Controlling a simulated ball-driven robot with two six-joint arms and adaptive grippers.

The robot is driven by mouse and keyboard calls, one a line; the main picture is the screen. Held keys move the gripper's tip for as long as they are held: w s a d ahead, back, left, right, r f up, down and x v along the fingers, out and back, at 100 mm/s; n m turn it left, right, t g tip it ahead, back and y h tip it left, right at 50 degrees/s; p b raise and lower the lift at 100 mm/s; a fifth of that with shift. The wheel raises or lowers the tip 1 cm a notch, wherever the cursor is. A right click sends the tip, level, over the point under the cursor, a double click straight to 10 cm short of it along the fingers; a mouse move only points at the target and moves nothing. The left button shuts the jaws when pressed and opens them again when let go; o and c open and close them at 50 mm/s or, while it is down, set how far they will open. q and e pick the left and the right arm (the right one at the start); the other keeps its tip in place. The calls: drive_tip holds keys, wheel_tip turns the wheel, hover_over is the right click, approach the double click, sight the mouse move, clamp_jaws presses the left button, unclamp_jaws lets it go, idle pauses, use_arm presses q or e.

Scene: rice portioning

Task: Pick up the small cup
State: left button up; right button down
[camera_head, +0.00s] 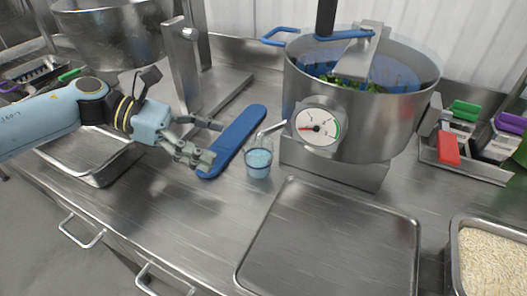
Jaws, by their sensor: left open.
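The small cup (258,160) stands upright on the steel counter, in front of the large pot. It is clear with bluish contents or a bluish lower part, and a light rod-like handle leans up to the right from it. My left gripper (218,143) is open, to the left of the cup and apart from it. Its fingers point right and reach over or beside a blue flat bar (238,138) that lies between it and the cup. My right gripper does not show.
A large steel pot with a dial (318,127) stands behind the cup. An empty tray (330,245) lies in front. A rice pan (490,262) is at the lower right. Another steel tray (95,172) lies under my left arm. Bins with coloured handles (450,148) stand at right.

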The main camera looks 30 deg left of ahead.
sight(244, 153)
use_arm(q)
drive_tip(key=x, duration=0.4)
drive_tip(key=shift+d+r+p, duration=0.1)
drive_tip(key=shift+d+p, duration=0.15)
drive_tip(key=shift+p, duration=0.1)
drive_tip(key=shift+w+d, duration=0.15)
drive_tip(key=shift+d, duration=0.1)
drive_tip(key=p+x, duration=0.1)
drive_tip(key=x, duration=0.1)
drive_tip(key=p+x, duration=0.1)
drive_tip(key=x, duration=0.2)
drive_tip(key=shift+d+f, duration=0.1)
drive_tip(key=shift+f, duration=0.35)
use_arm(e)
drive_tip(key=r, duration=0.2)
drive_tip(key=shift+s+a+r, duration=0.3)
use_arm(q)
drive_tip(key=c, duration=1.4)
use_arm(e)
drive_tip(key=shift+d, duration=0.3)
use_arm(q)
drive_tip(key=shift+r, duration=0.1)
drive_tip(key=shift+c, duration=0.2)
